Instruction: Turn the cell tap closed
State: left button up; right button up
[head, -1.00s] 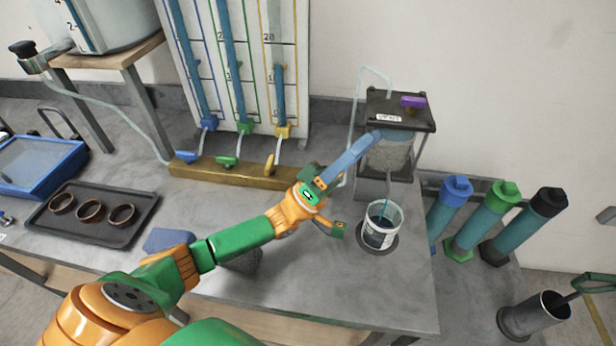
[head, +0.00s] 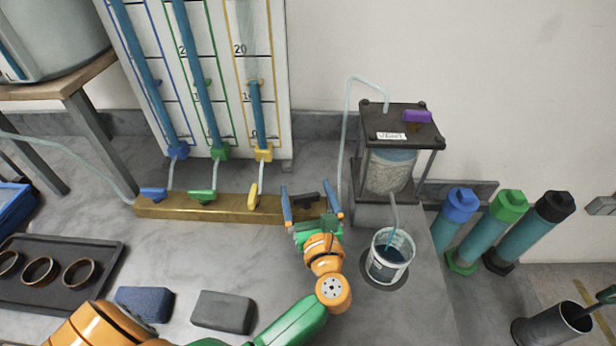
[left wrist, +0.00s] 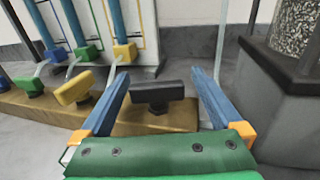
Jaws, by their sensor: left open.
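The black tap (head: 306,200) sits at the right end of the brass manifold bar (head: 228,207), nearest the clear-walled cell (head: 391,170). Its handle lies roughly along the bar. My left gripper (head: 311,190) is open, its two blue fingers on either side of the black handle. My right gripper is not in view.
Blue (head: 153,193), green (head: 202,196) and yellow (head: 252,194) taps stand left on the bar, below the tube board (head: 290,80). Two dark blocks (head: 222,312) lie in front.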

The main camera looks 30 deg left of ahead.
aim_at(306, 200)
pick_arm(q)
jog(key=shift+a, duration=0.1)
jog(key=shift+s+d+r, duration=0.3)
jog(key=shift+s+r, duration=0.05)
jog(key=shift+s, duration=0.2)
jog(key=shift+c, duration=0.4)
jog(key=shift+s+d+r, duration=0.1)
jog(key=shift+s, duration=0.05)
jog(key=c, duration=1.2)
jog(key=shift+m+t+h+p, duration=0.45)
jog(key=shift+m+t+h, duration=0.15)
jog(key=shift+t+h, duration=0.1)
jog(key=shift+c, duration=0.2)
jog(key=shift+m+t+h+p, duration=0.3)
jog(key=shift+m+t+h, duration=0.4)
jog(key=shift+h, duration=0.4)
jog(key=o, duration=1.3)
jog(key=shift+w+a+f, duration=0.2)
jog(key=shift+w, duration=0.1)
jog(key=b+v, duration=0.2)
jog(key=v, duration=0.4)
jog(key=shift+s+d+f, duration=0.1)
jog(key=shift+s+f, duration=0.05)
jog(key=shift+s, duration=0.1)
jog(key=shift+s+d, duration=0.15)
jog(key=shift+s, duration=0.15)
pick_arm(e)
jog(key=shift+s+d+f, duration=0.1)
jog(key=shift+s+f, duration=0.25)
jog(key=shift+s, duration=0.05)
